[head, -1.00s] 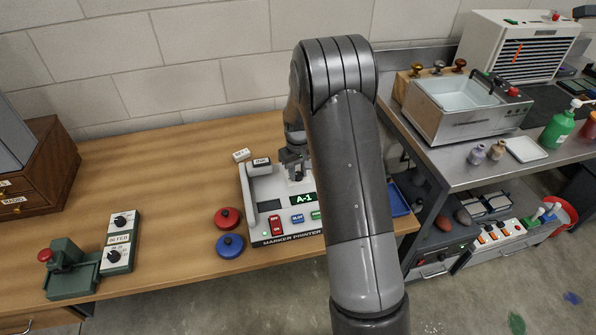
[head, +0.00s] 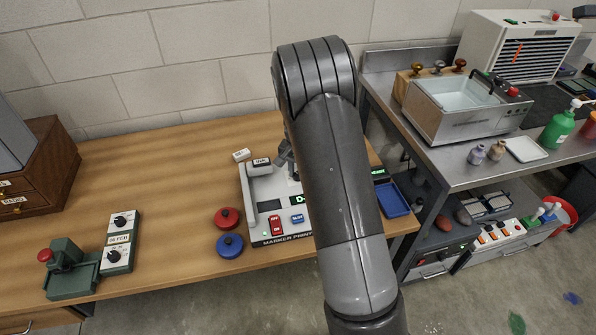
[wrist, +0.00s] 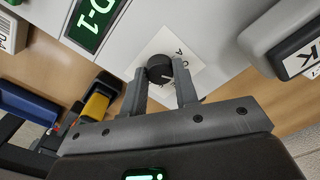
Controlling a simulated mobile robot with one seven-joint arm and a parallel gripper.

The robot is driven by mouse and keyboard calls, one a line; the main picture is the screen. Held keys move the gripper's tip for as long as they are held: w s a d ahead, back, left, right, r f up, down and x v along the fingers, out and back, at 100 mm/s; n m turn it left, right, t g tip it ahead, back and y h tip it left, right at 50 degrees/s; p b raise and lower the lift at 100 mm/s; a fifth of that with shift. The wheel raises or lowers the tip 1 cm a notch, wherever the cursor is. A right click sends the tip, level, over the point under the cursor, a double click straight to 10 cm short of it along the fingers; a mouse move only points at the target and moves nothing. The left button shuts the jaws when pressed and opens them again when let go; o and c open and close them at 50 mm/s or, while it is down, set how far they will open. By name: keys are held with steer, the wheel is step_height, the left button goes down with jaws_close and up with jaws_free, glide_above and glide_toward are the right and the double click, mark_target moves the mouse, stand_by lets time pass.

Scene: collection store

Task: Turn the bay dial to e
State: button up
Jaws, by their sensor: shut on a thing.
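The bay dial is a black round knob (wrist: 159,66) on a white square plate with letters on the marker printer (head: 274,190). In the wrist view my gripper (wrist: 160,78) has one finger on each side of the knob and is shut on it. Most letters around the knob are hidden by it and the fingers. The printer's green display (wrist: 97,16) reads D-1; in the head view my arm partly covers it. In the head view my gripper is mostly hidden behind my arm and the dial is hidden.
The printer's front has a red button (head: 276,224) and a blue button (head: 297,219). A red knob (head: 228,218), a blue knob (head: 230,245) and a blue tray (head: 392,200) are around the printer.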

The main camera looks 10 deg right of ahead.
steer(key=m, duration=0.4)
steer(key=shift+m, duration=2)
steer(key=o, duration=1)
steer(key=shift+c, duration=0.2)
step_height(320, 180, up, 11)
steer(key=shift+f, duration=0.1)
